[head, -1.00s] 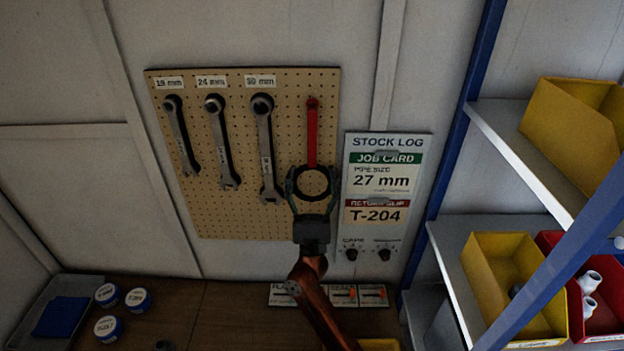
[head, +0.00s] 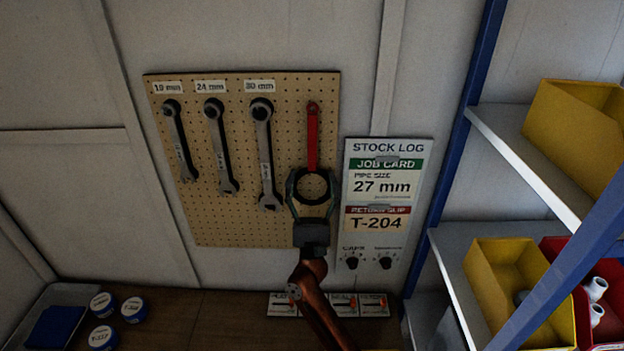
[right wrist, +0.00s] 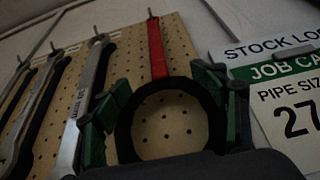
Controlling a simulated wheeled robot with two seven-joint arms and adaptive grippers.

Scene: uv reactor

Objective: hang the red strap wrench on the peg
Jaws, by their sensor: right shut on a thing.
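The red strap wrench has a red handle (head: 312,136) and a black loop (head: 313,187); it is upright in front of the right part of the pegboard (head: 222,218). My right gripper (head: 312,192) is shut on its black loop, with a finger on each side. In the right wrist view the red handle (right wrist: 157,48) points up, its top end at a peg (right wrist: 150,13). I cannot tell whether the peg passes through the handle's hole. My left gripper is not in view.
Three grey wrenches (head: 222,150) hang left of the strap wrench under size labels. A stock log board (head: 386,210) stands close to the right of my gripper. A shelf with yellow bins (head: 508,285) is at the right. Round tins (head: 103,304) sit on the bench at lower left.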

